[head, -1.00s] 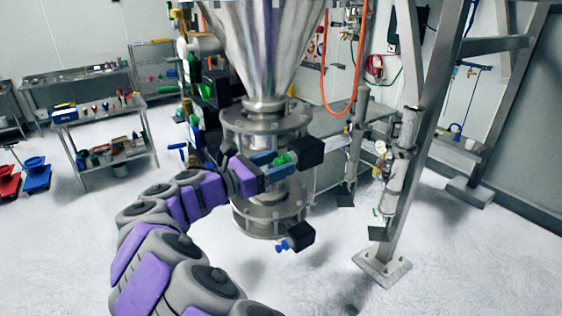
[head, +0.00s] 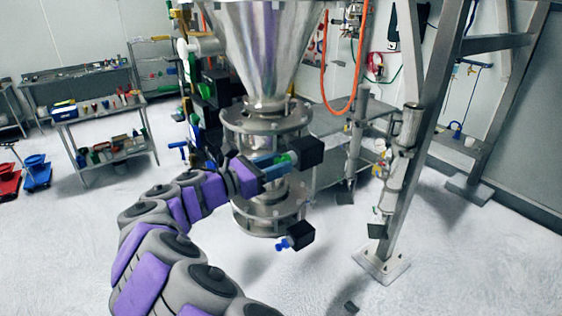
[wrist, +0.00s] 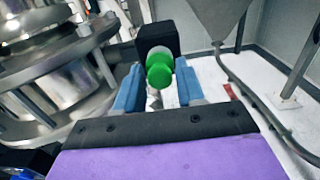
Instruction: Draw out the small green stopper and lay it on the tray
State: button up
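The green stopper (wrist: 160,70) has a round head and sits on the near face of a black box (wrist: 158,38) beside the steel sifter. In the head view the stopper (head: 286,159) is partly hidden by my gripper (head: 268,163), with the black box (head: 310,152) just beyond. In the wrist view my gripper's (wrist: 158,88) blue fingers are apart, one on each side of the stopper. Narrow gaps show between the fingers and the stopper head, so it does not look clamped. I cannot pick out the tray for certain.
The steel hopper (head: 266,45) and flanged column stand close beside my gripper. A lower black box (head: 300,235) carries a blue stopper (head: 282,244). A steel frame post (head: 415,150) stands right. A cart with small items (head: 100,112) is at far left. Open floor lies between.

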grip_shut()
jog(key=shift+a, duration=0.1)
dwell(0.4)
jog(key=p+v, duration=0.1)
jog(key=v, duration=0.1)
jog(key=shift+a, duration=0.4)
jog(key=p+v, duration=0.1)
jog(key=v, duration=0.2)
jog(key=shift+s, duration=0.25)
dwell(0.5)
jog(key=shift+d, duration=0.15)
